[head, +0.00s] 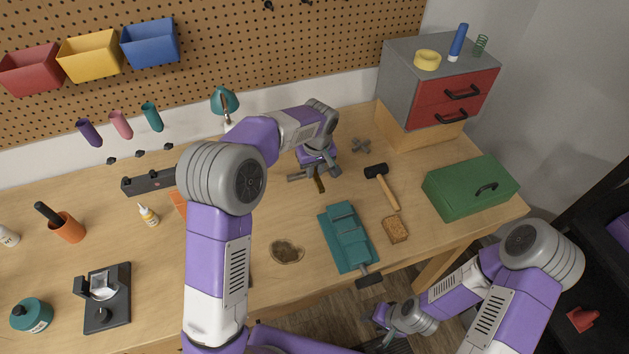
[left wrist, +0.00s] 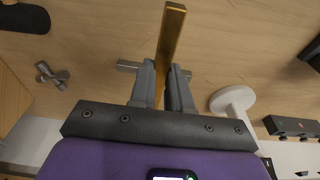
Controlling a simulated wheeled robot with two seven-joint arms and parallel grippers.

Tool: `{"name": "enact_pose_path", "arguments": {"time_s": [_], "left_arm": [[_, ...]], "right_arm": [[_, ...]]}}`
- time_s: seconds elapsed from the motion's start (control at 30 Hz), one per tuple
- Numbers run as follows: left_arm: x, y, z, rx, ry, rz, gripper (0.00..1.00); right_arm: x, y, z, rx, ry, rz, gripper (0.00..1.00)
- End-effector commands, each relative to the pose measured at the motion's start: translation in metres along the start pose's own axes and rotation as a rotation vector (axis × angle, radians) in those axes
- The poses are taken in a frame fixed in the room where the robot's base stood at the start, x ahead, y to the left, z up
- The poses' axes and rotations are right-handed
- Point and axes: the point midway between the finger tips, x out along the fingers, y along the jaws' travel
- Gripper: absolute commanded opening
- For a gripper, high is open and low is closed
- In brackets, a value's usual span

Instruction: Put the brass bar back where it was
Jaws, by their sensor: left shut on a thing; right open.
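The brass bar (left wrist: 172,38) is a long golden strip in the left wrist view. My left gripper (left wrist: 165,85) is shut on it, and the bar sticks out well past the fingertips. In the head view my left gripper (head: 314,173) is over the middle of the bench, with a short part of the bar (head: 319,184) showing below it. I cannot tell whether the bar touches the bench. My right gripper (head: 372,322) is open, low beyond the bench's front edge, and small in view.
A teal vise (head: 345,237), a mallet (head: 382,185), a brown block (head: 395,229) and a green toolbox (head: 470,187) are on the bench right of my left arm. A grey cross-shaped piece (head: 360,146) lies near the left gripper. A drawer cabinet (head: 405,85) stands at the back right.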

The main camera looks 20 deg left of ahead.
Motion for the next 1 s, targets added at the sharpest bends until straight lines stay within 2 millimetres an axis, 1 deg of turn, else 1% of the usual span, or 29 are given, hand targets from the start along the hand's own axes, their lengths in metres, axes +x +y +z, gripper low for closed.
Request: {"name": "enact_pose_path", "arguments": {"time_s": [0.1, 0.2, 0.27, 0.33, 0.57, 0.83, 0.87, 1.0], "left_arm": [[0.021, -0.001, 0.004, 0.001, -0.003, -0.003, 0.00], [0.037, 0.000, 0.006, 0.001, -0.003, -0.003, 0.00], [0.043, 0.000, 0.006, 0.000, -0.002, -0.001, 0.00], [0.045, 0.000, 0.007, 0.000, -0.001, 0.000, 0.00], [0.045, 0.000, 0.007, 0.000, 0.000, 0.000, 0.00], [0.053, 0.000, 0.008, 0.001, 0.000, -0.001, 0.00], [0.054, 0.000, 0.008, 0.001, -0.001, -0.001, 0.19], [0.053, 0.000, 0.008, 0.000, -0.001, -0.001, 0.40]], "right_arm": [[0.004, 0.001, 0.000, 0.000, 0.000, 0.000, 0.48], [0.006, 0.002, -0.001, 0.000, 0.000, 0.000, 0.48], [0.007, 0.003, -0.001, 0.000, 0.000, 0.000, 0.48], [0.007, 0.003, -0.001, 0.000, 0.000, 0.000, 0.48], [0.007, 0.003, -0.001, 0.000, 0.000, 0.000, 0.48], [0.013, 0.005, -0.001, 0.000, 0.000, 0.000, 0.48], [0.013, 0.005, -0.001, 0.000, 0.000, 0.000, 0.48], [0.012, 0.004, -0.001, 0.000, 0.000, 0.000, 0.48]]}}
